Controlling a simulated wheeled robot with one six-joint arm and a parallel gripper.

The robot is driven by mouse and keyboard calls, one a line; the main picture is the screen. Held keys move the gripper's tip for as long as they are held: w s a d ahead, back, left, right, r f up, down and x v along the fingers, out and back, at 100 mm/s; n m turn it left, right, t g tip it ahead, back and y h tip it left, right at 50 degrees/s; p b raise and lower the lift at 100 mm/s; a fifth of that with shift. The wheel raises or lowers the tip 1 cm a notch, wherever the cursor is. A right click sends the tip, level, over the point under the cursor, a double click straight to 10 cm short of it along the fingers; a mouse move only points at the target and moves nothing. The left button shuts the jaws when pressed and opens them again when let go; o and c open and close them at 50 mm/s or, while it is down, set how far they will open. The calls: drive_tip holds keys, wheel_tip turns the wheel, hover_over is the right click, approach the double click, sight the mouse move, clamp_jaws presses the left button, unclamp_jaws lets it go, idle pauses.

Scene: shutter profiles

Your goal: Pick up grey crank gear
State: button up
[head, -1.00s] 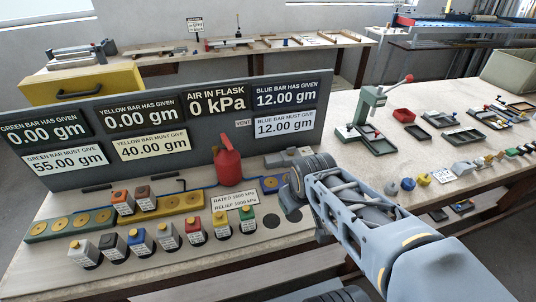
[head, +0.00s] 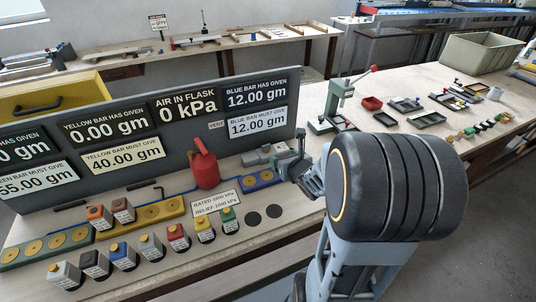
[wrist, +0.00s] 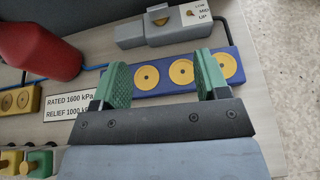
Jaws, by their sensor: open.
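I cannot make out a grey crank gear for certain in the current views. The part of the right bench where small grey and yellow pieces lay is now behind my arm in the head view. My gripper (head: 298,172) is above the main bench, near the right end of the panel. In the wrist view my gripper (wrist: 162,82) is open and empty, its two green-padded fingers apart. Beyond and below the fingers lies a blue bar (wrist: 156,78) with round gold discs, which also shows in the head view (head: 262,180).
A grey switch box (wrist: 150,34) stands behind the blue bar. A red flask (head: 205,170) stands left of it. Coloured blocks (head: 123,257) line the front. On the right bench are a green press (head: 335,108), dark trays (head: 405,104) and a bin (head: 480,52).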

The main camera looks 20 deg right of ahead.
drive_tip(key=p, duration=0.1)
drive_tip(key=w+p, duration=0.2)
drive_tip(key=shift+w+f+n+p, duration=0.2)
drive_tip(key=shift+f+n+p, duration=0.05)
drive_tip(key=shift+n+p, duration=0.1)
approach(266, 145)
drive_tip(key=x, duration=0.3)
drive_tip(key=shift+d+f+p, duration=0.15)
drive_tip(key=shift+d+p, duration=0.1)
drive_tip(key=shift+p, duration=0.1)
drive_tip(key=shift+w+a+f+p, duration=0.1)
drive_tip(key=shift+w+p, duration=0.4)
drive_tip(key=shift+w, duration=0.2)
drive_tip(key=shift+p+x, duration=0.75)
drive_tip(key=shift+x, duration=1.3)
drive_tip(key=shift+a, duration=0.1)
clamp_jaws()
